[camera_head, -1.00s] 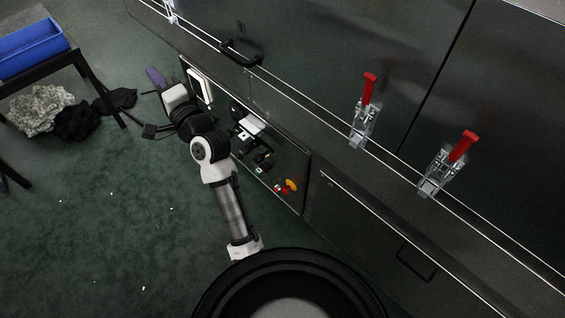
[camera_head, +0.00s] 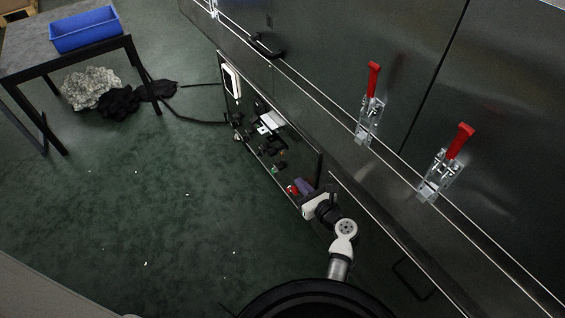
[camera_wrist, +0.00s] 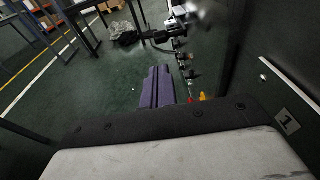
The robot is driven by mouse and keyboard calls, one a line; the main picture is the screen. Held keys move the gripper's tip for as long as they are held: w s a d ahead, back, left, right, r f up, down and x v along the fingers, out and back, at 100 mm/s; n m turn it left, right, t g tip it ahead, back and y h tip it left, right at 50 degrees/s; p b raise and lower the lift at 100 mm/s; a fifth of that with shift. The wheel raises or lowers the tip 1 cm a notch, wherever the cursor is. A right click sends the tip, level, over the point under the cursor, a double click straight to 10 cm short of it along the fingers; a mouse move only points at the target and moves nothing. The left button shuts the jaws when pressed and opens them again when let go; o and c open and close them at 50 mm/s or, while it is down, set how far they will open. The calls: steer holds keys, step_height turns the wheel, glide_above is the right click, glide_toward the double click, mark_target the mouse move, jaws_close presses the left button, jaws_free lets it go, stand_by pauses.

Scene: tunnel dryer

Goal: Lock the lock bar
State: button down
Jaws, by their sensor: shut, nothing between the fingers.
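I cannot tell for sure which part is the lock bar. Two upright clamps with red handles, the left one (camera_head: 371,105) and the right one (camera_head: 445,165), stand along the ledge of the dark dryer front (camera_head: 330,70). A red part (camera_head: 292,189) sits at the right end of the low panel. The wrist view shows a yellow part (camera_wrist: 203,97) there, just right of my fingers. My gripper (camera_head: 304,187), with purple fingers, is by this panel end, below and left of the clamps. It is shut and empty in the wrist view (camera_wrist: 158,72); contact cannot be told.
The low panel (camera_head: 262,150) carries several small fittings and a white box (camera_head: 231,80). A black handle (camera_head: 266,46) is on the dryer. The green floor between is open.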

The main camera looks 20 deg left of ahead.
mark_target(271, 150)
steer(key=shift+a, duration=0.1)
steer(key=x, duration=1.4)
steer(key=x, duration=0.4)
steer(key=r+b+x, duration=0.1)
steer(key=x, duration=0.1)
steer(key=shift+w+a, duration=0.1)
steer(key=shift+a, duration=0.2)
steer(key=shift+w+r, duration=0.1)
steer(key=shift+r, duration=0.1)
steer(key=shift+a, duration=0.1)
